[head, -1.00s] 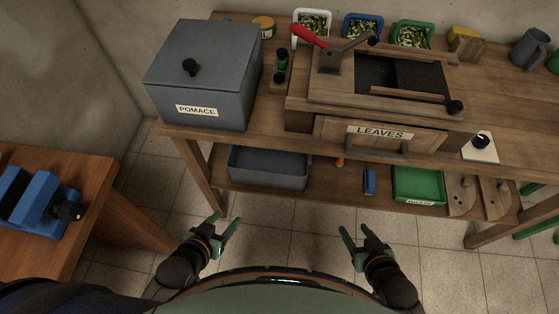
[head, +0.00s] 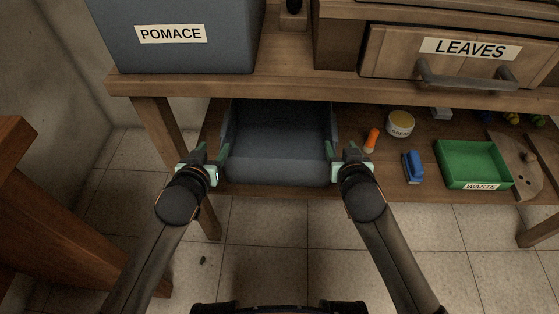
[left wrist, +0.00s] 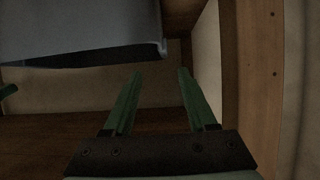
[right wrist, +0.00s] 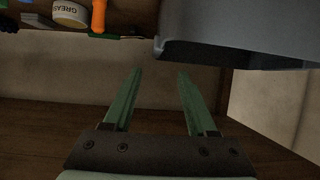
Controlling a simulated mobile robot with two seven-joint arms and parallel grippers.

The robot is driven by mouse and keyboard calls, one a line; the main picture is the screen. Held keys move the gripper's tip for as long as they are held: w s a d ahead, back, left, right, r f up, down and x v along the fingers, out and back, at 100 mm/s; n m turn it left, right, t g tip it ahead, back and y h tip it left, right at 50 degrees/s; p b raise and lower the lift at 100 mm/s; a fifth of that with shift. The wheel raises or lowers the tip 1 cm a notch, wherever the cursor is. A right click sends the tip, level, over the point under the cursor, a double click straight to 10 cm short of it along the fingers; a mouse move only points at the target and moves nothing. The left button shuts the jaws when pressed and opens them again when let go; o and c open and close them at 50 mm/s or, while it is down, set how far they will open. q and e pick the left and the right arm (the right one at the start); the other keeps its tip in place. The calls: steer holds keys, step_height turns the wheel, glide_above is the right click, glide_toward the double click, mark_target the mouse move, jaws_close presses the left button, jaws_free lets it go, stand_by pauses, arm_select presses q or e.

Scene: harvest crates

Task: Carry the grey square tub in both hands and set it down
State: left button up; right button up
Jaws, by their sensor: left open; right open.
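The grey square tub (head: 278,158) sits on the lower shelf of the workbench, open side up and empty as far as I see. My left gripper (head: 212,155) is open at the tub's left side, near its front corner. My right gripper (head: 344,154) is open at its right side. In the left wrist view the tub (left wrist: 80,40) is at upper left, with nothing between the fingers (left wrist: 158,75). In the right wrist view the tub (right wrist: 240,38) is at upper right, and those fingers (right wrist: 160,72) are also empty. Whether the fingers touch the tub is unclear.
The bench top (head: 285,82) overhangs the tub's back. A bench leg (head: 165,130) stands left of it. Right of it on the shelf are an orange-handled tool (head: 372,138), a grease tin (head: 400,124), a blue object (head: 413,167) and a green WASTE tray (head: 472,160).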

mark_target(224, 128)
steer(key=shift+w+f+t+b, duration=0.3)
steer(key=shift+w+f+b, duration=0.4)
steer(key=shift+b, duration=0.3)
steer(key=shift+w+r+m+h, duration=0.15)
steer(key=shift+m+h, duration=0.15)
arm_select(q)
steer(key=shift+w+f+t, duration=0.15)
steer(key=shift+w+f, duration=0.1)
steer(key=shift+w, duration=0.25)
steer(key=shift+w+f+t, duration=0.15)
steer(key=shift+w+f, duration=0.1)
steer(key=shift+w, duration=0.2)
arm_select(e)
steer(key=shift+d+r, duration=0.1)
steer(key=shift+r, duration=0.1)
steer(key=shift+w, duration=0.1)
arm_select(q)
steer(key=x, duration=1.2)
steer(key=shift+w+a+f, duration=0.2)
arm_select(e)
steer(key=x, duration=1.2)
steer(key=shift+w+f, duration=0.1)
steer(key=shift+w, duration=0.1)
arm_select(q)
steer(key=shift+c, duration=0.4)
arm_select(e)
steer(key=shift+c, duration=0.4)
